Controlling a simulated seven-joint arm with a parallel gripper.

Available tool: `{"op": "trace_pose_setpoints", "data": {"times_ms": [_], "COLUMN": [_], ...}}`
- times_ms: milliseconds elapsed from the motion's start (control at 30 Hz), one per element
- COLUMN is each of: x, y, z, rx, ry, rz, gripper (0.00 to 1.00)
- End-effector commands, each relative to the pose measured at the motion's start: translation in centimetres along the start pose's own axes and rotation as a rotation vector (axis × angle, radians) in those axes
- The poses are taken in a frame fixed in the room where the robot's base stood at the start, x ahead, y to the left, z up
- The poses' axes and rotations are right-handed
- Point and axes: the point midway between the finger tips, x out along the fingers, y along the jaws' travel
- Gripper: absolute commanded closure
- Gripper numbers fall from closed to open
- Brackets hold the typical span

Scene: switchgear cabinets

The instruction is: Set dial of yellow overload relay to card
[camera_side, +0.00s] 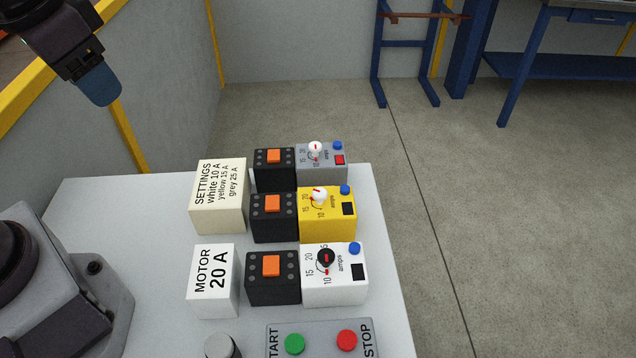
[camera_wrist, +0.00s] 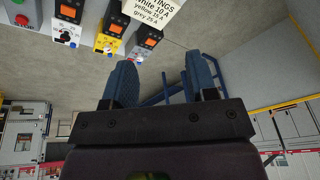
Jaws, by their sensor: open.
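The yellow overload relay (camera_side: 328,222) is the middle of three relays on the grey bench in the side view. Its white dial (camera_side: 319,196) has a red mark beside a scale with 10, 15 and 20; the exact setting is too small to read. The cream settings card (camera_side: 219,201) reads white 10 A, yellow 15 A, grey 25 A. My gripper (camera_side: 97,92) is open, empty and high at the upper left, well away from the relays. In the wrist view, its blue fingers (camera_wrist: 160,75) are apart, and the yellow relay (camera_wrist: 105,44) shows beyond them at upper left.
A grey relay (camera_side: 325,166) stands behind the yellow one, and a white relay (camera_side: 335,286) with a black dial in front. Black blocks with orange tops sit left of each. A white MOTOR 20 A block (camera_side: 213,286) and START/STOP box (camera_side: 320,345) stand nearer.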

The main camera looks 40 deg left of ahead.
Motion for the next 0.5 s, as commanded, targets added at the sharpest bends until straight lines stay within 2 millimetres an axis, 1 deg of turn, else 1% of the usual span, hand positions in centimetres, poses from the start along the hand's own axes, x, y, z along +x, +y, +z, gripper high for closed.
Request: {"op": "trace_pose_setpoints", "data": {"times_ms": [33, 167, 267, 367, 500], "x": [1.3, 4.3, 6.8, 9.3, 12.6], "y": [0.2, 1.2, 2.3, 3.9, 6.5], "z": [-0.8, -2.8, -4.3, -5.7, -7.7], "rx": [0.031, 0.171, 0.31, 0.464, 0.692], "ry": [-0.063, -0.182, -0.258, -0.311, -0.332], "rz": [-0.012, -0.011, 0.028, 0.099, 0.247], "gripper": [0.48, 0.48, 0.48, 0.48, 0.48]}}
